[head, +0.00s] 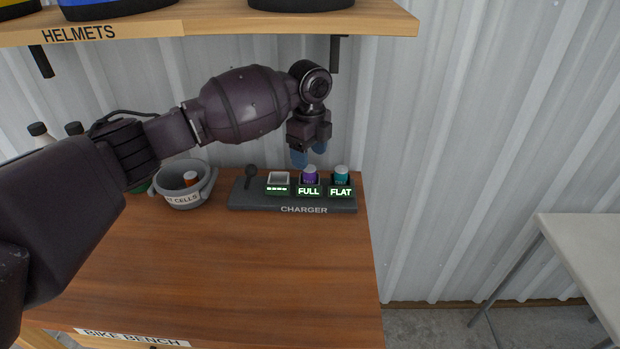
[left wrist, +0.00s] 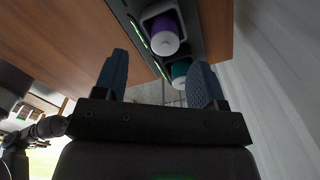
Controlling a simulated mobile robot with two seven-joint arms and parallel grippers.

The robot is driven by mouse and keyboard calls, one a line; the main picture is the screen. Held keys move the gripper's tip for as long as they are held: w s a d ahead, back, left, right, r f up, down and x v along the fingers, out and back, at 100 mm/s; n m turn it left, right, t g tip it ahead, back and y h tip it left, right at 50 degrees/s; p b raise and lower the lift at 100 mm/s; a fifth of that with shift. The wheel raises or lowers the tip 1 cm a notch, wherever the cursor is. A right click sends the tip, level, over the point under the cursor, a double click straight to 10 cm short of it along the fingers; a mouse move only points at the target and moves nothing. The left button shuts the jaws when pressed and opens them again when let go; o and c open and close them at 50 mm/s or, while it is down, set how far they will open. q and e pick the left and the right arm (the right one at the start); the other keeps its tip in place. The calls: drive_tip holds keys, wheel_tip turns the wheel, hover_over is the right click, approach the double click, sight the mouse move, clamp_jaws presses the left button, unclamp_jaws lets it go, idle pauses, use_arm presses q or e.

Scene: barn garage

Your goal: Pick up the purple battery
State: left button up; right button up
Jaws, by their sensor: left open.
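The purple battery (head: 310,174) stands upright in the middle slot of the charger (head: 249,197), above a lit sign reading FULL. It also shows in the left wrist view (left wrist: 165,36), with its pale round end toward the camera. A teal battery (head: 341,173) stands in the right slot above a sign reading FLAT, and shows in the left wrist view (left wrist: 179,69). The left slot (head: 278,180) appears empty. My left gripper (head: 309,155) is open and empty, just above and behind the purple battery, fingers pointing down. My right gripper is not in view.
A grey cup (head: 184,197) labelled CELLS, holding an orange-brown cell (head: 190,178), stands left of the charger. A shelf (head: 230,20) marked HELMETS overhangs the bench (head: 230,270). The corrugated wall (head: 450,130) is close behind. The bench front is clear.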

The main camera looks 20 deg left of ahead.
sight(310, 167)
use_arm(q)
drive_tip(key=f, duration=0.3)
drive_tip(key=f+b, duration=0.1)
drive_tip(key=f, duration=0.1)
drive_tip(key=shift+w, duration=0.35)
drive_tip(key=c, duration=1.1)
